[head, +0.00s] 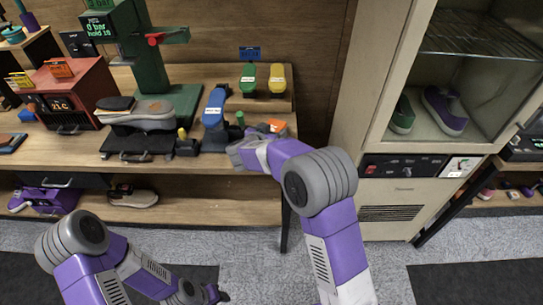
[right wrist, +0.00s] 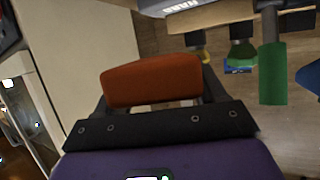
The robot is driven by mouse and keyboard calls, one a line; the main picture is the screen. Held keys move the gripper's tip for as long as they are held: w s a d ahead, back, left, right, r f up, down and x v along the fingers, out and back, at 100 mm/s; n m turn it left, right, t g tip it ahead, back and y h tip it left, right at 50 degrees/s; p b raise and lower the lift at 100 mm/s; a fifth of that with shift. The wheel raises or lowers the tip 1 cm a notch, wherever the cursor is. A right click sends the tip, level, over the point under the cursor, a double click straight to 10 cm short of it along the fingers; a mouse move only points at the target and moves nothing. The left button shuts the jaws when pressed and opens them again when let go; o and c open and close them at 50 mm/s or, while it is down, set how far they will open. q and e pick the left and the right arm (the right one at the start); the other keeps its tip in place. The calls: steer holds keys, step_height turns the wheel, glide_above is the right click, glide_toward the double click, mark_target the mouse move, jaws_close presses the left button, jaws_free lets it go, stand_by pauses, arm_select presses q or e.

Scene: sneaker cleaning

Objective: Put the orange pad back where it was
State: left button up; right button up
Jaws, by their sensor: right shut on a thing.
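The orange pad (right wrist: 152,80) is a rounded block between the two dark fingers of my right gripper (right wrist: 155,92), which is shut on it. In the head view the pad (head: 279,125) shows as a small orange patch above the table's right end, just beyond my right wrist. My wrist hides the right fingers there, and I cannot tell if the pad touches the table. My left gripper (head: 217,294) is low at the bottom, away from the table; its finger opening cannot be made out.
The wooden table (head: 230,180) holds a grey shoe (head: 145,114) on a stand, a blue bottle-like item (head: 214,106), a green post (head: 240,118) and a green press (head: 165,65). Green and yellow items stand on the back ledge. A beige cabinet (head: 345,150) rises close at right.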

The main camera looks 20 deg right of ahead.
step_height(320, 180, down, 9)
steer(key=b, duration=0.3)
steer(key=shift+b, duration=0.3)
steer(key=shift+r, duration=0.1)
steer(key=o, duration=1.2)
